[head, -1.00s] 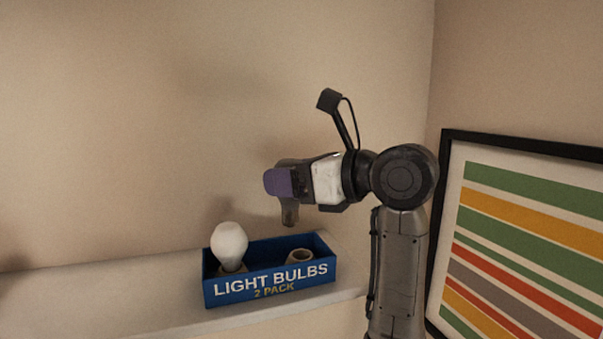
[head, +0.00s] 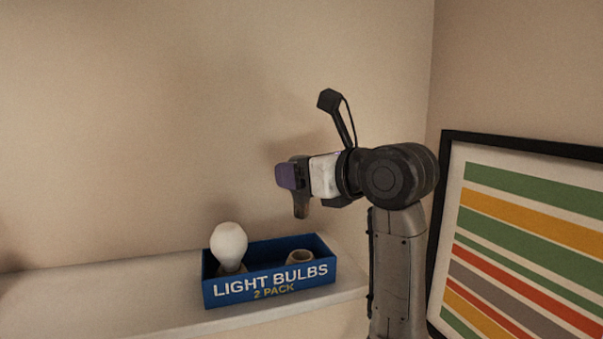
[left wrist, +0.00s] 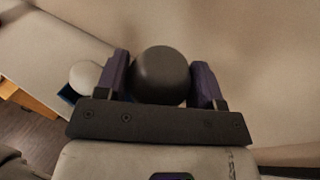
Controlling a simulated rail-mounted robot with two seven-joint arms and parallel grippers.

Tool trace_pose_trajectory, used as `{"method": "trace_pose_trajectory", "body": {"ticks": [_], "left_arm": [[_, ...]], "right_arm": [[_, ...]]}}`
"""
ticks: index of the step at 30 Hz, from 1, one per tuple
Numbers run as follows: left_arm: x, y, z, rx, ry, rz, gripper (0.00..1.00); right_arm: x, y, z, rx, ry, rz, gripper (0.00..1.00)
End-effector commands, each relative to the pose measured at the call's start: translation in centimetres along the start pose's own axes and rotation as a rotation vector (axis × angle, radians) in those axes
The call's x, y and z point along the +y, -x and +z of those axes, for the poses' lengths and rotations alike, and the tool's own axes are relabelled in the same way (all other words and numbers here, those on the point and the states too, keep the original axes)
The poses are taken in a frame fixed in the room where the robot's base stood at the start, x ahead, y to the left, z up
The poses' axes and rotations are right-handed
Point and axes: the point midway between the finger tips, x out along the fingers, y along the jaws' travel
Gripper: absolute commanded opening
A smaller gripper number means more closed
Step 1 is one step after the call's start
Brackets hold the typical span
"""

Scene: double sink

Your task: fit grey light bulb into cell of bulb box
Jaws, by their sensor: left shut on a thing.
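My left gripper (head: 292,176) has purple finger pads and is shut on the grey light bulb. The bulb's narrow base (head: 301,207) hangs down below the fingers in the head view; the fingers hide most of its globe. In the left wrist view the dark round globe of the grey light bulb (left wrist: 161,74) sits between the fingers. The blue bulb box (head: 268,287) stands below the gripper. A white bulb (head: 229,243) stands in its left cell. The right cell (head: 299,256) shows a pale ring and is empty. The held bulb is above the box, apart from it.
The box stands on a pale ledge (head: 120,303) against a beige wall. A framed striped picture (head: 530,230) hangs at the right, close to my arm. The ledge left of the box is clear.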

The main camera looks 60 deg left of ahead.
Motion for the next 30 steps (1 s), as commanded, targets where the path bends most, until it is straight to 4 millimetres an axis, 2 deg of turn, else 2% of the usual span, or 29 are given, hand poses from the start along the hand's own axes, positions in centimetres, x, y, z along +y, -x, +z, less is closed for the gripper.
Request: {"method": "trace_pose_trajectory", "body": {"ticks": [21,30], "left_arm": [[0.0,-0.8,-5.3,0.001,0.001,0.002,0.49],[0.0,-0.9,-5.8,0.001,0.0,0.002,0.49]], "right_arm": [[-0.1,-4.3,1.4,0.0,0.0,0.0,0.0],[-0.2,-4.7,1.5,0.0,0.0,0.0,0.0]]}}
